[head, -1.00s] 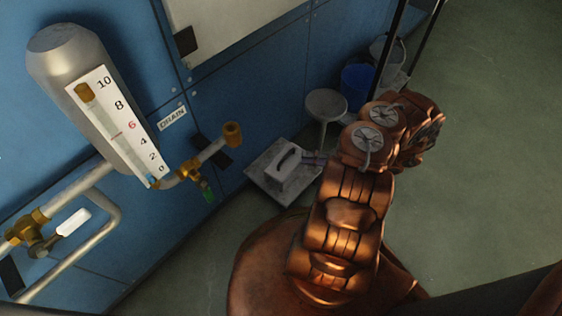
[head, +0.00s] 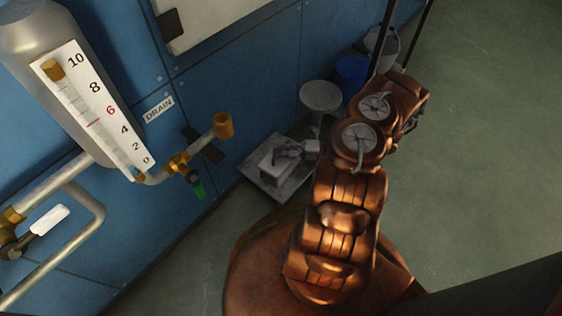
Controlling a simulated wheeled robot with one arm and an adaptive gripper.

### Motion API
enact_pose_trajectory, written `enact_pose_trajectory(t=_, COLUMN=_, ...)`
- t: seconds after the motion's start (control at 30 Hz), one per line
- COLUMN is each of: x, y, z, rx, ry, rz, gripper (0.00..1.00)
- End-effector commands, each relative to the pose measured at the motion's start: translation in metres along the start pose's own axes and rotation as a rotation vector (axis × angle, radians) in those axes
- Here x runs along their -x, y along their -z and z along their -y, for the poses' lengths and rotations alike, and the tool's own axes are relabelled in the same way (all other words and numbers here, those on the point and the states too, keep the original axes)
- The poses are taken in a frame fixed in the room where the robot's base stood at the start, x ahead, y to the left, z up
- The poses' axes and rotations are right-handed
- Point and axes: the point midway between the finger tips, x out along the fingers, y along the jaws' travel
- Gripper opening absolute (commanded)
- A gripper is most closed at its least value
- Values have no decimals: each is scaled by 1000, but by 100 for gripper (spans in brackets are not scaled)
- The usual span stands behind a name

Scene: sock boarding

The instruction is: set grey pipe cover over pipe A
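A pale grey piece (head: 272,164), which looks like the pipe cover, sits on a square grey slab (head: 262,184) on the floor by the blue wall. My gripper (head: 287,153) is a small dark purplish shape reaching in from the right over the top of that piece. It overlaps the handle, and I cannot tell whether its fingers are open or closed around it. My copper-coloured arm hides part of the area to the right. A brass open pipe end (head: 222,125) sticks out from the wall near the DRAIN label (head: 158,108); no pipe in view is marked A.
A tank with a level gauge (head: 93,110) and pipes with a white-handled valve (head: 48,221) are on the wall at left. A round grey stand (head: 320,96), a blue bucket (head: 352,72) and a grey bucket (head: 381,44) stand behind my arm. The green floor at right is clear.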

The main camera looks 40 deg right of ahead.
Motion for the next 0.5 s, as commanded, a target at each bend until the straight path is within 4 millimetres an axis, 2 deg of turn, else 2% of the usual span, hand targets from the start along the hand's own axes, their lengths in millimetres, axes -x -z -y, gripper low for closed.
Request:
enact_pose_trajectory(t=0.13, x=0, y=0, z=0, rx=0, ry=0, rz=0, gripper=24)
enact_pose_trajectory(t=0.37, x=0, y=0, z=0, rx=-1, ry=0, rz=0, gripper=0)
enact_pose_trajectory(t=0.5, x=0, y=0, z=0, rx=-1, ry=0, rz=0, gripper=0)
